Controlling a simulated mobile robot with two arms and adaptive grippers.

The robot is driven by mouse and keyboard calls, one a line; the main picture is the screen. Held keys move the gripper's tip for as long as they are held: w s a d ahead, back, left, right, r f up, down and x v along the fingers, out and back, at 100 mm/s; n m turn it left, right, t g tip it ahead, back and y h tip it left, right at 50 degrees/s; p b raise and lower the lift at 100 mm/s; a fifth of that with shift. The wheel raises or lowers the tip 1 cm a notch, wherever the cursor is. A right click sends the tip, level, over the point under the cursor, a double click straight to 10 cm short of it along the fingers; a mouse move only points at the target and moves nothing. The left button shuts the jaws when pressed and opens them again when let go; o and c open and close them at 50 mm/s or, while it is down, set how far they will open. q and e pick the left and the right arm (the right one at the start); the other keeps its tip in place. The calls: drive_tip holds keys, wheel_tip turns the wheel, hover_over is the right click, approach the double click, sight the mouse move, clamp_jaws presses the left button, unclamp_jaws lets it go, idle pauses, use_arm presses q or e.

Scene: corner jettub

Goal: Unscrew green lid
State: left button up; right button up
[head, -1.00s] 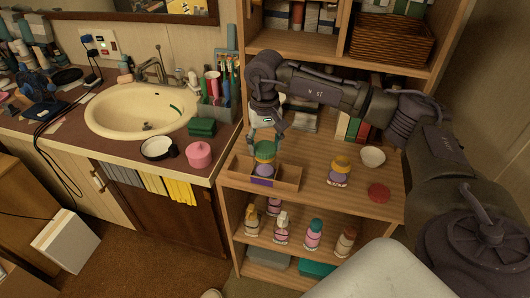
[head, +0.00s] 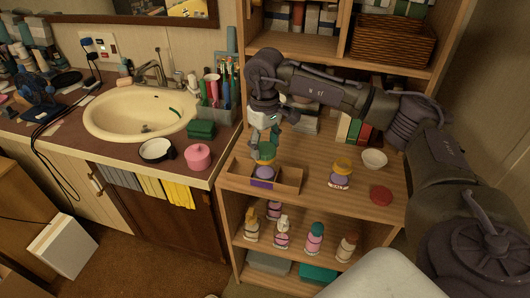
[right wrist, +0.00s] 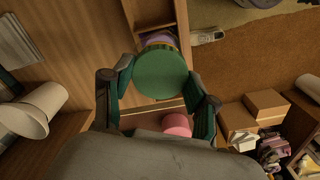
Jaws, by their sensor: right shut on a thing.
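A jar with a purple body (head: 263,174) stands upright in a small open wooden tray (head: 289,187) on the shelf unit. Its round green lid (head: 266,153) is on top of it. In the right wrist view the green lid (right wrist: 161,75) shows from above, with a yellow band and a bit of purple at its far edge. My right gripper (head: 264,147) comes down from above, shut on the lid with one finger on each side. In the right wrist view the gripper's fingers (right wrist: 162,88) flank the lid. My left gripper is not in view.
On the same shelf are a jar with a yellow lid (head: 341,173), a white bowl (head: 374,159) and a red lid (head: 381,195). Several bottles stand on the shelf below. A pink pot (head: 198,156) and a green box (head: 201,129) sit on the sink counter at the left.

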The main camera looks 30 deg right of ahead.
sight(265, 148)
drive_tip(key=o, duration=1.1)
drive_tip(key=shift+o, duration=0.2)
wheel_tip(265, 148, up, 12)
